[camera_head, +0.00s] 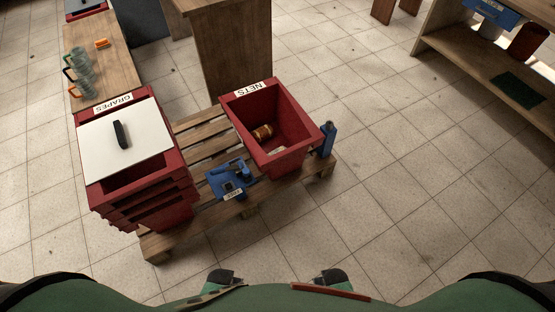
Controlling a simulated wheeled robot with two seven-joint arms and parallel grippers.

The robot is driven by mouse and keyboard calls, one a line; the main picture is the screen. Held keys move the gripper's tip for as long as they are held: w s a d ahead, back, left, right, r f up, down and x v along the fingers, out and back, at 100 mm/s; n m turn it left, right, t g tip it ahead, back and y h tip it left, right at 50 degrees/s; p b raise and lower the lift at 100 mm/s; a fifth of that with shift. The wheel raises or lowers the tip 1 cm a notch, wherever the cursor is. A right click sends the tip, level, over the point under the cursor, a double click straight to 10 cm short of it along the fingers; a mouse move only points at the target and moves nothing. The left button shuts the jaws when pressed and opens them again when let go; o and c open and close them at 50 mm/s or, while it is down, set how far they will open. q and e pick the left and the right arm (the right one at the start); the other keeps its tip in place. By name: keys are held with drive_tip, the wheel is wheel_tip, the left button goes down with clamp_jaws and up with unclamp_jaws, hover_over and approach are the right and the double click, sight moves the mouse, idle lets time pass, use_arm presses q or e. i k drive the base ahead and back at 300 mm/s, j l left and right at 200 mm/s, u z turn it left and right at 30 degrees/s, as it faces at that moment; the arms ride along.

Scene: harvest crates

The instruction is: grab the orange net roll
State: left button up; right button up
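A small orange-brown roll (263,132) lies on its side inside the red crate labelled NETS (301,123), near the crate's left inner wall. It looks like the orange net roll. The crate is open at the top and stands on a wooden pallet (205,131). A small pale label lies or is fixed low inside the crate, near the roll. Neither of my grippers can be made out in the head view; only parts of my own green and black body show along the bottom edge.
Left of the NETS crate stands a stack of red crates (170,148) with a white lid (126,140), labelled GRAPES. A blue device (226,181) and a blue bottle-like object (326,140) flank the NETS crate. Tiled floor (400,200) in front and right is clear.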

sight(260, 134)
drive_tip(key=i+j, duration=0.35)
drive_tip(key=i+j+z, duration=0.15)
drive_tip(key=z, duration=0.2)
drive_tip(key=i+j+z, duration=0.15)
drive_tip(key=z, duration=0.2)
drive_tip(key=i+j+z, duration=0.1)
drive_tip(key=j+z, duration=0.2)
drive_tip(key=l, duration=0.05)
